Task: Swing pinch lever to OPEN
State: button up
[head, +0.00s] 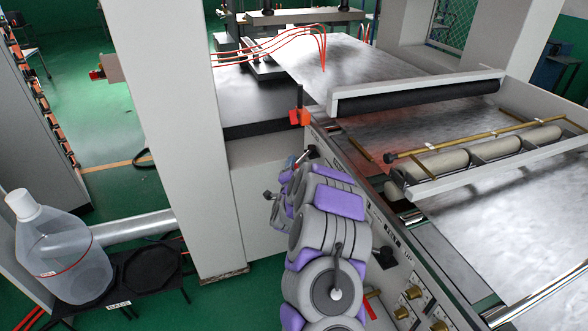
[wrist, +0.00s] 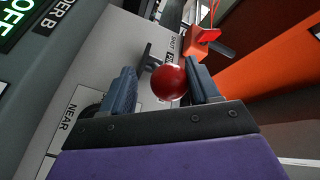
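The lever shows in the wrist view as a glossy red ball knob (wrist: 168,82) with a dark bar behind it. A plate behind it carries the words SHUT and NEAR. My gripper (wrist: 163,87) is open, with one blue-grey finger on each side of the knob. A gap shows between the knob and the left finger. The knob looks very close to the right finger, and I cannot tell if they touch. In the head view my purple and grey arm reaches to the machine's side and mostly hides the gripper and lever.
An orange-red block (head: 299,117) on a dark post stands just beyond the gripper. A white pillar (head: 180,120) is close on the left. The machine's side panel (head: 385,235) has brass knobs. A clear jug (head: 65,255) stands at lower left.

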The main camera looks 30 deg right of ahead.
jog(key=shift+a+r, duration=0.1)
jog(key=shift+a, duration=0.05)
jog(key=shift+s+a+r, duration=0.1)
jog(key=shift+s+a, duration=0.05)
jog(key=shift+a, duration=0.45)
jog(key=shift+d+p+v, duration=0.25)
jog(key=shift+p+v, duration=4.95)
jog(key=shift+v, duration=3.1)
jog(key=shift+s, duration=0.2)
